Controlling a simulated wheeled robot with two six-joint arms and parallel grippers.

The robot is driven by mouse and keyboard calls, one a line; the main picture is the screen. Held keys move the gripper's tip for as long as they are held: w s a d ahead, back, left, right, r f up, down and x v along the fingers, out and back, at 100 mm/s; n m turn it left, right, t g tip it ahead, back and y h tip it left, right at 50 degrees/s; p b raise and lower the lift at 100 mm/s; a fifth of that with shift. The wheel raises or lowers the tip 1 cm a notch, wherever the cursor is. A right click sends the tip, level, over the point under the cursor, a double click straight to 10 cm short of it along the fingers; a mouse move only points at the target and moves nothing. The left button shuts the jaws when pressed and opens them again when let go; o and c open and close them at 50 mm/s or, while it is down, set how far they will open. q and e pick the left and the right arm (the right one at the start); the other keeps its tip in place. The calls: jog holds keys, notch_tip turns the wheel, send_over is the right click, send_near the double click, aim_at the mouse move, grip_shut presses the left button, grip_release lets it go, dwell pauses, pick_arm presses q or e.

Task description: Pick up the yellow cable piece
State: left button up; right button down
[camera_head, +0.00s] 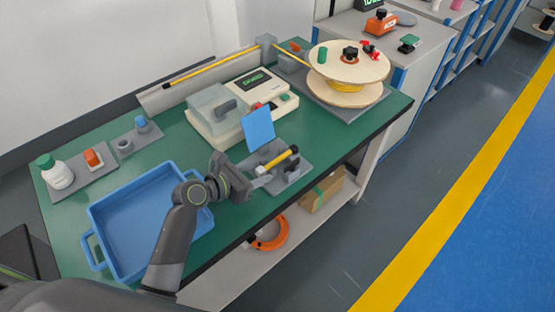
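A short yellow cable piece (279,159) with a dark end lies on a grey fixture (293,174) near the table's front edge. My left gripper (265,178) reaches in from the left, with its fingertips close to the left end of the cable piece. The fingers are small and partly overlap the fixture, so I cannot tell whether they are open or touch the cable. My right gripper is out of view.
A blue tray (148,222) stands at the left under my arm. A white machine (238,108) and a blue panel (259,128) are behind the fixture. A cable spool (347,64) stands at the back right. A longer yellow cable (207,67) runs along the back.

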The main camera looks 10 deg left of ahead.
pick_arm(q)
grip_shut()
jog(key=shift+r, duration=0.1)
